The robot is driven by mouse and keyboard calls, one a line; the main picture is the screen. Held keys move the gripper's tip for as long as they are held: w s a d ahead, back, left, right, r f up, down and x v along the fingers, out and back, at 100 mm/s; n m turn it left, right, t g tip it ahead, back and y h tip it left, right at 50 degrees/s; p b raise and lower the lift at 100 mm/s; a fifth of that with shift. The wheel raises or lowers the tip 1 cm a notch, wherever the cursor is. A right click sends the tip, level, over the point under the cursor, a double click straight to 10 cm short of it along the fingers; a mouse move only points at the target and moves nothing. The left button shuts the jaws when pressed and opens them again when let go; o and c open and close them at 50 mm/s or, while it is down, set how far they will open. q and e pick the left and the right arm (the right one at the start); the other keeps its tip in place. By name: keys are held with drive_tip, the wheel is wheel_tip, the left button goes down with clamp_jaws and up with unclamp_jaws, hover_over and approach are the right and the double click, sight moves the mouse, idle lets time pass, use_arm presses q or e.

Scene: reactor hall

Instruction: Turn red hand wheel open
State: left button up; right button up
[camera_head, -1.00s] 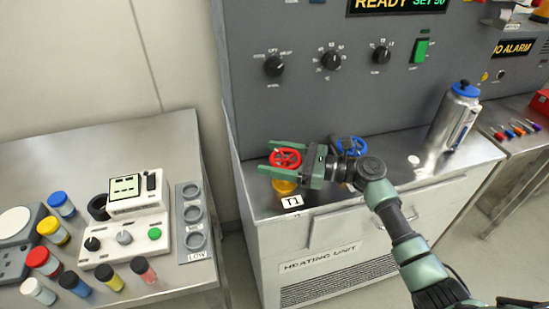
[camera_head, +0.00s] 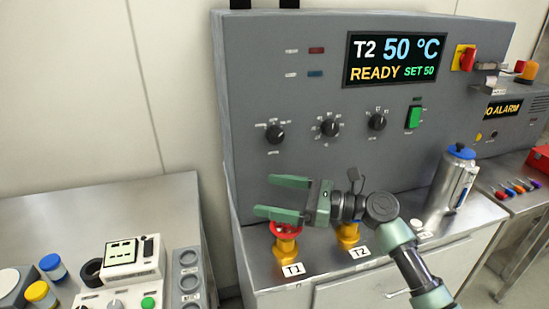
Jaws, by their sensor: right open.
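The red hand wheel (camera_head: 287,230) sits on top of a yellow valve body (camera_head: 286,250) behind the T1 label, on the heating unit's steel top. My right gripper (camera_head: 266,197) is open, its two green fingers pointing left. It appears above the wheel, with no wheel rim between the fingers. The lower finger and gripper body hide the wheel's upper part. My left gripper is not in view.
A second yellow valve (camera_head: 348,235) stands behind the T2 label, its top hidden by my right gripper. A steel flask (camera_head: 450,190) with a blue cap stands to the right. The grey panel (camera_head: 300,170) rises behind. The display (camera_head: 395,60) reads T2 50 °C, READY, SET 50.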

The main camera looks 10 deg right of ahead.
wheel_tip(320, 180, up, 11)
drive_tip(key=shift+f, duration=0.2)
drive_tip(key=m+t+h+p, duration=0.2)
drive_tip(key=m+t+h, duration=0.9)
drive_tip(key=t, duration=0.2)
hover_over(289, 239)
drive_tip(key=w+a, duration=0.3)
drive_tip(key=f, duration=1.1)
drive_tip(key=shift+w+f, duration=0.15)
drive_tip(key=shift+w, duration=0.05)
drive_tip(key=s+d+f+m+g+h, duration=0.1)
drive_tip(key=f+h, duration=0.1)
drive_tip(key=s+d+f+g+h, duration=0.1)
drive_tip(key=f+h, duration=0.1)
drive_tip(key=f, duration=0.1)
drive_tip(key=s+f+m+g+h, duration=0.1)
drive_tip(key=f+h, duration=0.1)
drive_tip(key=f, duration=0.1)
drive_tip(key=shift+s+d+m+p, duration=0.3)
drive_tip(key=shift+s+d+p, duration=0.05)
drive_tip(key=shift+d+p, duration=0.05)
drive_tip(key=shift+d+f+h, duration=0.15)
drive_tip(key=shift+f+h, duration=0.15)
drive_tip(key=w, duration=0.5)
drive_tip(key=w+p, duration=0.1)
drive_tip(key=w, duration=0.1)
drive_tip(key=shift+w+d+f, duration=0.1)
drive_tip(key=shift+w+d, duration=0.25)
drive_tip(key=shift+d, duration=0.05)
